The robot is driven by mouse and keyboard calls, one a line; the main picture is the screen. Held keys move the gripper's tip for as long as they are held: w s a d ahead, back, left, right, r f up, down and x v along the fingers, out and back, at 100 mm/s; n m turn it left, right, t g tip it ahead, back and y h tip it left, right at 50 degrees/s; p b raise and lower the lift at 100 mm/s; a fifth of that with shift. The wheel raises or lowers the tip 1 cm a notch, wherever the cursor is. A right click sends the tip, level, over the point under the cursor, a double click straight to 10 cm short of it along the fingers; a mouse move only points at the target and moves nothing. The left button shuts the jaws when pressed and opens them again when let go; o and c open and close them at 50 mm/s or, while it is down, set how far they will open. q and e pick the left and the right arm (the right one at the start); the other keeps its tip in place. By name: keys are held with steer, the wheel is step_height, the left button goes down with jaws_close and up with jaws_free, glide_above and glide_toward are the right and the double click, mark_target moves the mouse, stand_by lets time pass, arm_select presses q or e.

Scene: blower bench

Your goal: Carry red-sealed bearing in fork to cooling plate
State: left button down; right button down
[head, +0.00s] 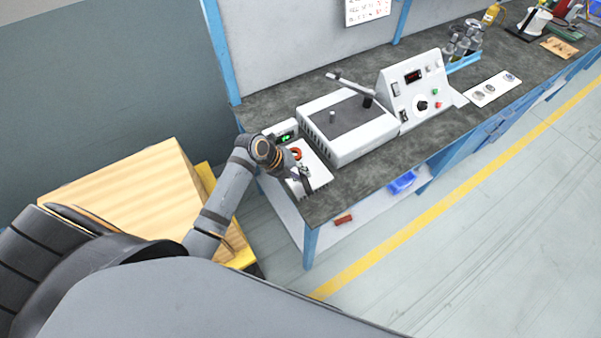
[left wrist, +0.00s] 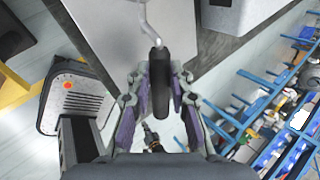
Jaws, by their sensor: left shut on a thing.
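My left gripper (head: 302,177) is at the left end of the bench. In the left wrist view my left gripper (left wrist: 161,90) is shut around the black handle of the fork (left wrist: 160,80). A bent metal rod runs from the handle past the top edge, so the fork's head is hidden there. The red-sealed bearing (head: 297,153) shows in the head view as a small red ring over the white cooling plate (head: 318,174), just behind the gripper. I cannot tell whether it touches the plate. My right gripper is out of view.
A white heater box (head: 350,140) with a dark top and a control panel (head: 415,90) stands right of the plate. A white mat (head: 491,89) with small rings lies farther right. A wooden crate (head: 130,190) stands left of the bench. The bench's front strip is clear.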

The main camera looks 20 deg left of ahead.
arm_select(q)
steer(key=shift+f, duration=0.35)
stand_by(0.4)
steer(key=c, duration=1.1)
jaws_free()
steer(key=shift+s+a+r, duration=0.1)
steer(key=shift+a+r, duration=0.1)
steer(key=shift+r, duration=0.05)
steer(key=shift+v, duration=5.7)
steer(key=shift+d, duration=0.1)
